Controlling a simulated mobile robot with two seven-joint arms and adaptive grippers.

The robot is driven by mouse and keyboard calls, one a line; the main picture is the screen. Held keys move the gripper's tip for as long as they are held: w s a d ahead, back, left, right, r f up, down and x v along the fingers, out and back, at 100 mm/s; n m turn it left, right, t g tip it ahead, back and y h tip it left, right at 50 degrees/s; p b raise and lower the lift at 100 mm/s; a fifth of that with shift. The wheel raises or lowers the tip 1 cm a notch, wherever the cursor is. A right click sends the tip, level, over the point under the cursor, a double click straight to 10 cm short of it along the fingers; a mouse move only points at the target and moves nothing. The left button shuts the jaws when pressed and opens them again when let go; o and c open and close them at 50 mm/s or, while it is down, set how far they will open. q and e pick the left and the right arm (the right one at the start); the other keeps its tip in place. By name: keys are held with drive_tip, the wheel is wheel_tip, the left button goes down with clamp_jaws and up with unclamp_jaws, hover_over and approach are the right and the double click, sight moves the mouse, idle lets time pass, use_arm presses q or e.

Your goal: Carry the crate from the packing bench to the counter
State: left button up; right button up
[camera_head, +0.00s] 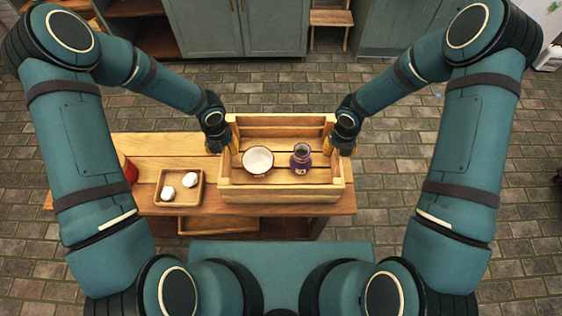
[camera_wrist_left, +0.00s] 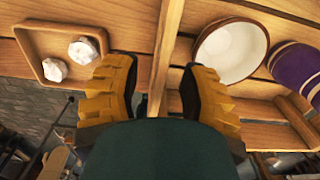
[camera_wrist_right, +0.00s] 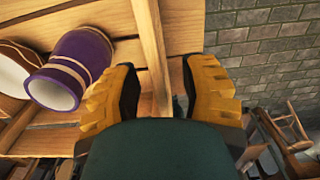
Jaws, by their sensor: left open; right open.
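The wooden slatted crate (camera_head: 280,194) stands upright at the right end of the packing bench (camera_head: 140,150). Inside it are a white bowl with a brown rim (camera_head: 258,161) and a purple vase (camera_head: 300,160). My left gripper (camera_head: 222,147) is at the crate's left end wall. In the left wrist view its yellow fingers (camera_wrist_left: 152,95) are apart, one on each side of the wall. My right gripper (camera_head: 342,145) is at the right end wall. In the right wrist view its fingers (camera_wrist_right: 160,95) are likewise apart around the wall. I cannot tell whether any finger touches the wood.
A small wooden tray (camera_head: 160,190) with two white lumps sits on the bench left of the crate. A red object (camera_head: 129,169) stands further left, partly hidden by my left arm. Grey-green cabinets (camera_head: 240,28) stand at the back. The brick floor (camera_head: 400,190) on the right is clear.

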use_arm(q)
clamp_jaws()
use_arm(e)
clamp_jaws()
use_arm(q)
drive_tip(key=shift+r, duration=0.25)
use_arm(e)
drive_tip(key=shift+r, duration=0.25)
